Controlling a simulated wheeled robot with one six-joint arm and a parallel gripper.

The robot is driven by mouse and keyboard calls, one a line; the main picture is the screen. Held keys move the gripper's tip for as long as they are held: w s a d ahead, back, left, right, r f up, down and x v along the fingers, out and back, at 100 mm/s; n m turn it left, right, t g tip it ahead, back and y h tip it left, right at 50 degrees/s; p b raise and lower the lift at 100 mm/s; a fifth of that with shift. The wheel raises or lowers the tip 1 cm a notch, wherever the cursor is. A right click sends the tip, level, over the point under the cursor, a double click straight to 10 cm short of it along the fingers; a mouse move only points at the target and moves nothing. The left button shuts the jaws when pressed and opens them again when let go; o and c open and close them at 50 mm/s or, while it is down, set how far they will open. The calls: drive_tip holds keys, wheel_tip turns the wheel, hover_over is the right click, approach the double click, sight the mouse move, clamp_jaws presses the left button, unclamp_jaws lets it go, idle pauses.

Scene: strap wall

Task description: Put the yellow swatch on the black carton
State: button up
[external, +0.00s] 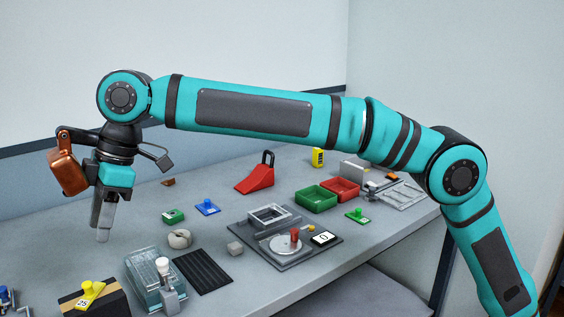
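The yellow swatch (90,293), a flat piece with a knob and a number label, appears to lie on top of the black carton (112,306), which has a tan band, at the lower left. The carton is partly cut off by the bottom edge of the picture. My gripper (103,232) points down at the left, above and behind the carton and apart from it. Its fingers overlap from this side, so their gap is hidden. I see nothing held between them.
A clear lidded box (144,282) stands right of the carton, beside a black ribbed mat (203,270). Blue (208,208) and green (173,216) knobbed swatches lie farther back. A grey fixture plate (262,247), a red wedge (255,180) and green (316,201) and red (341,190) trays fill the middle.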

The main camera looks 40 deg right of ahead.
drive_tip(key=shift+d+r, duration=0.1)
drive_tip(key=shift+r, duration=0.15)
drive_tip(key=w+d+r+m+t+y, duration=0.15)
drive_tip(key=w+d+r, duration=0.25)
drive_tip(key=d, duration=0.6)
drive_tip(key=w+d+r+m+t, duration=0.2)
drive_tip(key=w+d+r+m, duration=0.15)
drive_tip(key=d, duration=0.65)
drive_tip(key=w+d+r+m+t, duration=0.1)
drive_tip(key=d+r+m+t, duration=0.15)
drive_tip(key=d, duration=0.95)
drive_tip(key=d+r+m+t, duration=0.1)
drive_tip(key=d+r+t, duration=0.15)
drive_tip(key=d, duration=0.85)
drive_tip(key=s+d+m+t+h, duration=0.15)
drive_tip(key=s+d, duration=0.35)
drive_tip(key=d, duration=0.6)
drive_tip(key=s+d+m+t+h, duration=0.1)
drive_tip(key=s+d+m+t, duration=0.3)
drive_tip(key=d, duration=0.8)
drive_tip(key=s+d+f+m+t+h, duration=0.1)
drive_tip(key=s+d+f+m, duration=0.1)
drive_tip(key=s+d+f, duration=0.2)
drive_tip(key=s+d+f+m+t+h, duration=0.2)
drive_tip(key=s+d+f, duration=0.3)
drive_tip(key=s+d, duration=0.4)
drive_tip(key=shift+s+d+h, duration=0.15)
drive_tip(key=shift+s+h, duration=0.15)
drive_tip(key=shift+s, duration=0.9)
